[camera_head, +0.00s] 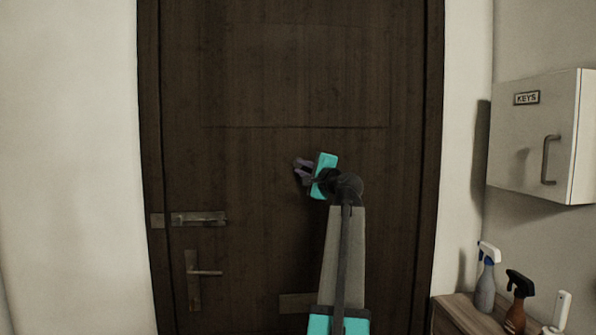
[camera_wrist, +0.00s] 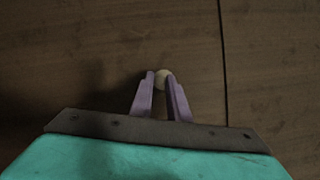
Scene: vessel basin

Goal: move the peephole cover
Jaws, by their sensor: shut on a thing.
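The peephole cover (camera_wrist: 162,77) is a small pale round piece on the dark wooden door (camera_head: 250,80). In the wrist view it sits between the two purple fingertips of my gripper (camera_wrist: 160,82), partly hidden by them. My gripper is shut on it, at the door's face. In the head view my gripper (camera_head: 300,172) is at the middle of the door, left of my teal wrist. The cover cannot be made out in that view.
A door latch (camera_head: 198,219) and a lever handle (camera_head: 195,275) are at the door's left side. A white key cabinet (camera_head: 535,140) hangs on the right wall. Spray bottles (camera_head: 485,285) stand on a wooden cabinet (camera_head: 460,312) at the lower right.

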